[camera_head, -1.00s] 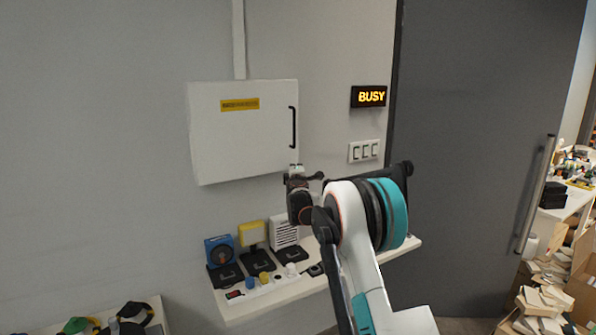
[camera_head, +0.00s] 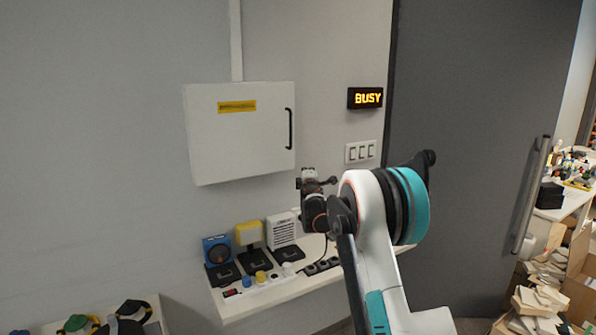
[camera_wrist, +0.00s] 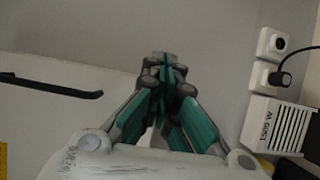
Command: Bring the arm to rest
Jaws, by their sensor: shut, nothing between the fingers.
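My gripper (camera_head: 308,180) is in front of the wall, to the right of the white wall cabinet (camera_head: 232,140) and above the shelf. In the wrist view its two teal-padded fingers (camera_wrist: 162,75) are closed together with nothing between them. My arm reaches up from the lower right of the head view, bent at the teal-banded joint. The gripper appears apart from the cabinet, whose black handle (camera_head: 290,128) is just to its upper left and also shows in the wrist view (camera_wrist: 55,88).
A BUSY sign (camera_head: 366,98) and switches (camera_head: 361,151) are on the wall. A grey door (camera_head: 480,130) stands right.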

